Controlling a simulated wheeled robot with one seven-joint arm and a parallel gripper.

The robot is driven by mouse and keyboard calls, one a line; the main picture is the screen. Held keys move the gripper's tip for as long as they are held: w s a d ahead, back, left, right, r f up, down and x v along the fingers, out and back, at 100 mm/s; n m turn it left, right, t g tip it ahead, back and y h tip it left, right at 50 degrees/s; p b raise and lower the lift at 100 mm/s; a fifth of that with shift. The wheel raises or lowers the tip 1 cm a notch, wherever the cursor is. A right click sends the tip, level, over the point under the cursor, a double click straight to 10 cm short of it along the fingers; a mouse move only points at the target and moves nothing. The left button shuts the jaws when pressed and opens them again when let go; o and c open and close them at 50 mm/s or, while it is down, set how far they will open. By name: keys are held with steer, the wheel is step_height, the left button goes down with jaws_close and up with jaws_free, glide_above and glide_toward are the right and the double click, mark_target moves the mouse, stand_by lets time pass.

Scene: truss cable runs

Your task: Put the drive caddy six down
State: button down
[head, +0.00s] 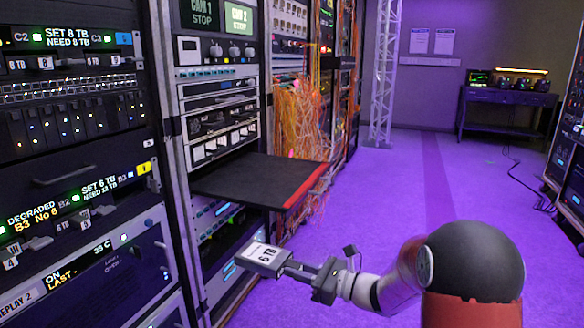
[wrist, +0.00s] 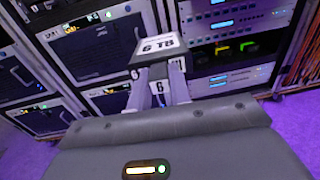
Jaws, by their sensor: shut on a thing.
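The drive caddy (head: 262,256) is a grey box with a white label reading "6 TB". My gripper (head: 290,270) is shut on it and holds it in the air in front of the rack, below and in front of the pull-out shelf. In the wrist view the caddy (wrist: 158,50) shows its "6 TB" label beyond the two fingers of my gripper (wrist: 162,78). Nothing under the caddy touches it that I can see.
A black pull-out shelf (head: 250,180) with a red front edge sticks out of the rack, its top bare. Orange cables (head: 300,115) hang behind it. Rack units with drive bays (head: 70,120) stand at left. A dark table (head: 505,100) stands far back. The purple floor is open.

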steer(key=s+d+f+m+t+h, duration=0.2)
steer(key=d+f+m+t+h, duration=0.1)
steer(key=d+f, duration=0.4)
steer(key=s+d+f+m+t+h, duration=0.2)
steer(key=d+f+m+t+h, duration=0.2)
steer(key=f, duration=1)
steer(key=d+t, duration=0.1)
steer(key=d, duration=0.2)
steer(key=shift+h, duration=0.4)
